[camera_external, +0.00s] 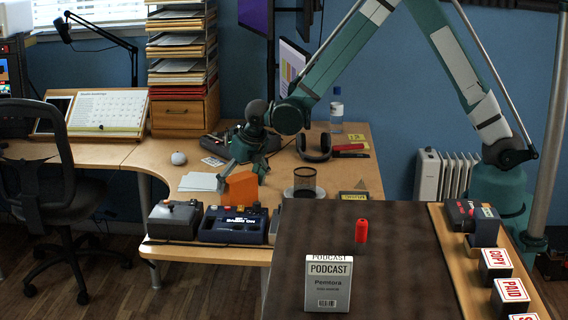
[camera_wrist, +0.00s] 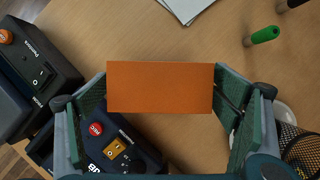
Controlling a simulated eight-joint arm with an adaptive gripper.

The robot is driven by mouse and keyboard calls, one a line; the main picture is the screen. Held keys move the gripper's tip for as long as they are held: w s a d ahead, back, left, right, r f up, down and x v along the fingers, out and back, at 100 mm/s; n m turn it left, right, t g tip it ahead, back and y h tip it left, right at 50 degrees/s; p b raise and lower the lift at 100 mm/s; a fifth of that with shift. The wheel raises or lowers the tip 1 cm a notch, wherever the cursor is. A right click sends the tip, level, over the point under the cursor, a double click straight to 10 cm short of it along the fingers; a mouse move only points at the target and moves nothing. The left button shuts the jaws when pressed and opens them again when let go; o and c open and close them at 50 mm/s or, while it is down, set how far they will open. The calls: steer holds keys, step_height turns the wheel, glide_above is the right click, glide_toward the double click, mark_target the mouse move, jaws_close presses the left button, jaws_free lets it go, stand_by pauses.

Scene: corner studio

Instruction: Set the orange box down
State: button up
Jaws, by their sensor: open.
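The orange box (camera_external: 240,189) is upright at the desk's front part, behind the dark blue device. In the wrist view the orange box (camera_wrist: 160,88) lies between the two green finger pads, which sit close to its left and right ends. My gripper (camera_external: 243,166) is open and just above and behind the box in the external view; its fingers frame the box in the wrist view (camera_wrist: 160,105). The box's lower edge is partly hidden by the device, so I cannot tell for sure whether it touches the desk.
The dark blue device (camera_external: 233,224) and a grey-black device (camera_external: 175,219) stand in front. A mesh cup (camera_external: 305,182) is to the right, white papers (camera_external: 200,182) to the left. Headphones (camera_external: 314,148) lie behind. A green-capped pen (camera_wrist: 262,36) lies nearby.

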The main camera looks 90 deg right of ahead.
steer(key=p+v, duration=0.2)
steer(key=v, duration=1)
stand_by(0.6)
steer(key=shift+r, duration=0.15)
steer(key=s+a+r+m+t+y, duration=0.1)
steer(key=s+a+r+m, duration=0.3)
steer(key=s+r+m, duration=0.35)
steer(key=s+a+r+m+t, duration=0.1)
steer(key=s+a+r+m, duration=0.4)
steer(key=s+r, duration=0.45)
steer(key=s+a+m+t+y, duration=0.1)
steer(key=s+a+m, duration=0.2)
steer(key=s+m, duration=0.4)
steer(key=s+a+r+m+t+y, duration=0.1)
steer(key=s+a+m, duration=0.3)
steer(key=s, duration=1.1)
steer(key=shift+m, duration=1.75)
